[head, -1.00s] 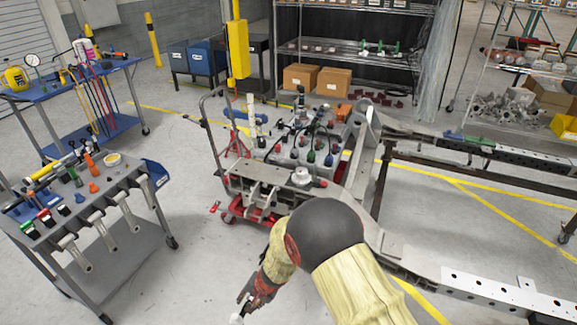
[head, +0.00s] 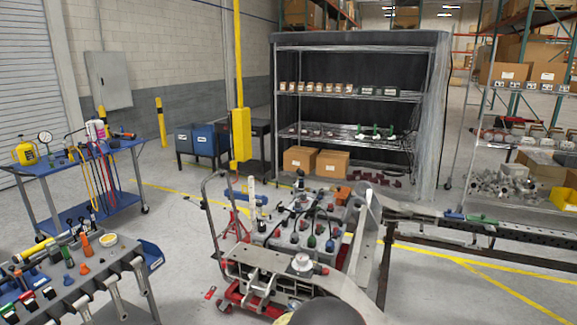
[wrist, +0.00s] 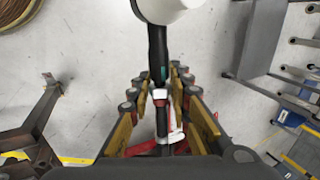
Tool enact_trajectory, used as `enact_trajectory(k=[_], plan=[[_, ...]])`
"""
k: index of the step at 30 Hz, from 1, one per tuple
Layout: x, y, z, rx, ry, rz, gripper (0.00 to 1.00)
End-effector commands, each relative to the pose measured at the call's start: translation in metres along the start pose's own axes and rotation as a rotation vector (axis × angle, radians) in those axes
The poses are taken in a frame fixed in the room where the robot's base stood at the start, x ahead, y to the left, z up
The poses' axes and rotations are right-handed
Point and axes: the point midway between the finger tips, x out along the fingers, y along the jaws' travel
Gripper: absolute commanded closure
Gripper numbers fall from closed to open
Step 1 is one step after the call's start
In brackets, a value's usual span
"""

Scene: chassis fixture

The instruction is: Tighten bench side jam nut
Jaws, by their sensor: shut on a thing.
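My gripper (wrist: 160,84) shows in the wrist view, its jointed yellow-and-black fingers closed on a tool. The held tool (wrist: 157,48) has a slim black shaft, red and white parts between the fingers and a large white rounded end at the top edge. That end is cut off by the frame. In the head view my gripper is out of frame; only a dark dome of my arm shows at the bottom edge. The red wheeled fixture cart (head: 262,288) stands ahead with metal parts on it. I cannot make out the jam nut in either view.
A grey tool cart (head: 112,285) with several tools stands at the left, a blue cart (head: 88,158) behind it. A long chassis rail (head: 490,228) runs off to the right. Wire shelving (head: 350,96) stands at the back.

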Motion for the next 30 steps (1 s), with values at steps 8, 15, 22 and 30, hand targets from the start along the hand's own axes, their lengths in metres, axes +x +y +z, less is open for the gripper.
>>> enact_trajectory(k=[8, 15, 22, 30], plan=[[-0.0004, -0.0001, -0.0003, 0.0, 0.0, 0.0, 1.0], [-0.0016, -0.0007, -0.0003, 0.0, 0.0, 0.004, 1.0], [-0.0024, -0.0018, -0.0009, 0.0, 0.0, 0.018, 1.0], [-0.0025, -0.0021, -0.0011, 0.001, 0.0, 0.034, 1.0]])
